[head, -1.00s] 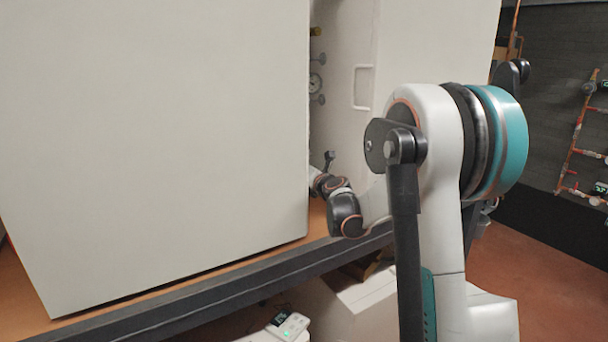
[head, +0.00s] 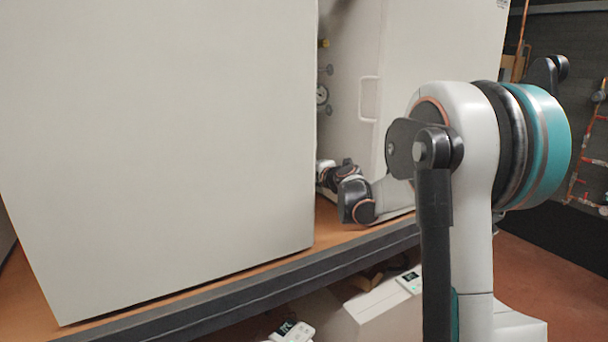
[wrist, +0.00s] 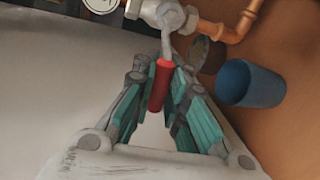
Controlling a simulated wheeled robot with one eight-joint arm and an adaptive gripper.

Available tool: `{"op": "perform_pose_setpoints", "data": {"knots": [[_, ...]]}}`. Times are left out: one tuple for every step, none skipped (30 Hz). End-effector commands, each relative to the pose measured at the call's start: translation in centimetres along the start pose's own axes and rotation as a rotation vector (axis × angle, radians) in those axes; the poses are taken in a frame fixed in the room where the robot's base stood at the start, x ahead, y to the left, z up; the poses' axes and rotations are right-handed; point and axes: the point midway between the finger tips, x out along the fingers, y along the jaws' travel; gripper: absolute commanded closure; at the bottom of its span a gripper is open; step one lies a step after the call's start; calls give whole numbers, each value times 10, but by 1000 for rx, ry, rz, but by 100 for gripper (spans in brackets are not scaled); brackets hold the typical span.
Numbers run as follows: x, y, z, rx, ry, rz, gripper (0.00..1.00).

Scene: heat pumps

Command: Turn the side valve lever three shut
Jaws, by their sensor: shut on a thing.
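A valve lever with a red handle (wrist: 160,84) shows in the wrist view, joined by a grey stem to a metal valve (wrist: 168,14) on copper piping. My gripper (wrist: 162,70) has its two teal-sided fingers closed around the red handle, one on each side. The handle points down the picture, toward my palm, tilted slightly left. No label shows that tells which lever number this is. In the head view my fingers and the lever are hidden behind the large pale panel (head: 160,150); only my wrist links show at its edge.
A blue cylinder (wrist: 249,83) lies close to the right of my fingers. Copper pipe (wrist: 235,28) runs beside the valve, and a gauge (wrist: 100,3) is at the top left. The gap beside the panel is narrow. A pale door with a handle (head: 369,99) stands right of it.

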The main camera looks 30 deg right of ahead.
Motion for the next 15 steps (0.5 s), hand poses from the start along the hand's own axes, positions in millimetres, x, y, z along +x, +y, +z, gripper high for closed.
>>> {"op": "perform_pose_setpoints", "data": {"knots": [[-1, 0, 0, 22, 4, 0, 100], [-1, 1, 0, 33, 6, 0, 100], [-1, 2, 0, 46, 9, 0, 100], [-1, 2, 0, 56, 10, 0, 100], [-2, 3, 0, 63, 12, 0, 100], [-2, 3, 0, 72, 14, 0, 100], [-2, 4, 0, 77, 15, 0, 100], [-2, 4, 0, 82, 16, 0, 100], [-2, 4, 0, 87, 17, 0, 100], [-2, 4, 0, 91, 18, 0, 100], [-2, 4, 0, 93, 18, 0, 100], [-2, 4, 0, 95, 19, 0, 100], [-2, 4, 0, 96, 19, 0, 100], [-2, 4, 0, 97, 19, 0, 100], [-2, 4, 0, 98, 19, 0, 100]]}}
